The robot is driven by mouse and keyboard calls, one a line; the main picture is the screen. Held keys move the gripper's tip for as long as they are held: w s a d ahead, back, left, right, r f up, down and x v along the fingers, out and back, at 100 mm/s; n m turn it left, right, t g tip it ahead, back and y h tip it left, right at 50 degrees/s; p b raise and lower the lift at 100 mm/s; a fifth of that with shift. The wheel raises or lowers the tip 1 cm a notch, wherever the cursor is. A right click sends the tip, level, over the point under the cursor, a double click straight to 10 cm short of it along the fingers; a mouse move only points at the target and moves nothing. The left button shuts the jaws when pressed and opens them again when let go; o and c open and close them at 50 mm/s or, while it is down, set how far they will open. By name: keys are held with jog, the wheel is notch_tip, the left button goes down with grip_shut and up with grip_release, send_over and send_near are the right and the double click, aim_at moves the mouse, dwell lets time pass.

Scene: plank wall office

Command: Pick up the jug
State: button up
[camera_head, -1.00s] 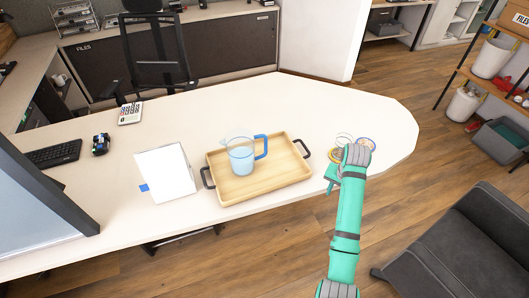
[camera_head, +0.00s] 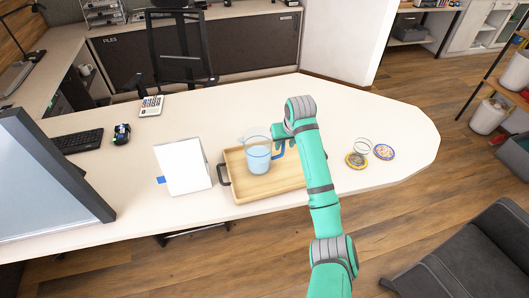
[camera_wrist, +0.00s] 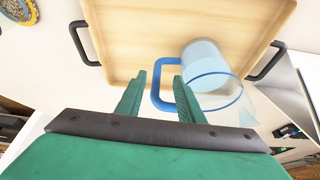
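The jug (camera_head: 257,157) is clear with a blue tint and a blue handle, and stands upright on the wooden tray (camera_head: 254,191). In the wrist view the jug (camera_wrist: 207,72) is right of centre, with its blue handle (camera_wrist: 157,91) toward my fingers. My gripper (camera_head: 279,140) is at the jug's handle side in the head view, partly hidden by my arm. In the wrist view my gripper (camera_wrist: 158,92) is open, its two green fingers apart with the handle showing between and just beyond their tips. I cannot tell whether they touch it.
The tray has dark handles (camera_head: 224,174). A white upright board (camera_head: 183,167) stands left of it. A glass (camera_head: 363,147) and two round coasters (camera_head: 384,152) lie to the right. A monitor (camera_head: 45,170), keyboard (camera_head: 78,141) and calculator (camera_head: 151,106) are further left. The desk behind the tray is clear.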

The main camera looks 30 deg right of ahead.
aim_at(283, 148)
jog(key=x, duration=0.5)
jog(key=shift+w+d+f, duration=0.1)
jog(key=shift+w+f, duration=0.05)
jog(key=shift+w, duration=0.05)
jog(key=shift+d, duration=0.1)
jog(key=shift+s+d, duration=0.15)
jog(key=shift+s, duration=0.05)
grip_shut()
